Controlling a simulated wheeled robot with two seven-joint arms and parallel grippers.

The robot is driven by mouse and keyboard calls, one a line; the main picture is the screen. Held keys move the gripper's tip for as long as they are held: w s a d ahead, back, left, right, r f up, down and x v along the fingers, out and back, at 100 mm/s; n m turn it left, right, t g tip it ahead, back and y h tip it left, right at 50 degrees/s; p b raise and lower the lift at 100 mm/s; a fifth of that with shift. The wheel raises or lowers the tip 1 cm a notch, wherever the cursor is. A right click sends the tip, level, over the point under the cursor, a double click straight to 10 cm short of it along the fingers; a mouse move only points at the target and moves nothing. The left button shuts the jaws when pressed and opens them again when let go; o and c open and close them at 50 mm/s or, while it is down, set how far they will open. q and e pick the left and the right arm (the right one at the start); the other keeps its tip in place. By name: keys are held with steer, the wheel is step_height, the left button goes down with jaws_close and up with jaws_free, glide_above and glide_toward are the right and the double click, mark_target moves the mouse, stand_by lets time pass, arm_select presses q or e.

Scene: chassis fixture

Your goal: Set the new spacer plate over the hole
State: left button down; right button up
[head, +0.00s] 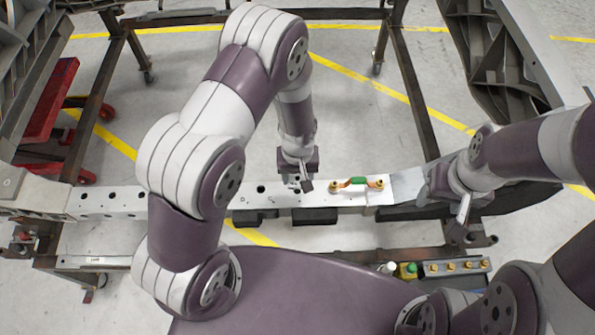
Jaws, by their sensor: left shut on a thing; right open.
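My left gripper (304,186) points down just above the pale beam (205,201), left of the copper link. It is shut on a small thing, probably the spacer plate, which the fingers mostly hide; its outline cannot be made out. A dark round hole (260,189) shows in the beam's top, a little left of this gripper. Other holes lie further left along the beam. My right gripper (464,209) is open and empty near the beam's right end, apart from the link.
A copper link (358,182) with a green middle and brass ends sits on the beam. A dark frame with uprights (410,90) surrounds the beam.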

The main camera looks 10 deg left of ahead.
mark_target(297, 191)
arm_select(q)
steer(key=shift+w+a+f, duration=0.1)
steer(key=shift+f, duration=0.65)
arm_select(e)
steer(key=shift+w+a+f, duration=0.1)
steer(key=shift+a+f, duration=0.05)
steer(key=shift+f, duration=0.45)
arm_select(q)
steer(key=shift+r, duration=0.15)
arm_select(e)
steer(key=shift+r, duration=0.1)
steer(key=shift+r, duration=0.3)
arm_select(q)
steer(key=shift+f, duration=0.2)
arm_select(e)
steer(key=shift+f, duration=0.15)
arm_select(q)
steer(key=shift+f+b, duration=1.15)
steer(key=shift+f, duration=0.6)
arm_select(e)
step_height(297, 191, down, 2)
steer(key=shift+f, duration=0.15)
arm_select(q)
steer(key=shift+r, duration=0.1)
arm_select(e)
steer(key=shift+r, duration=0.25)
arm_select(q)
steer(key=shift+f, duration=0.45)
arm_select(e)
steer(key=shift+f, duration=0.25)
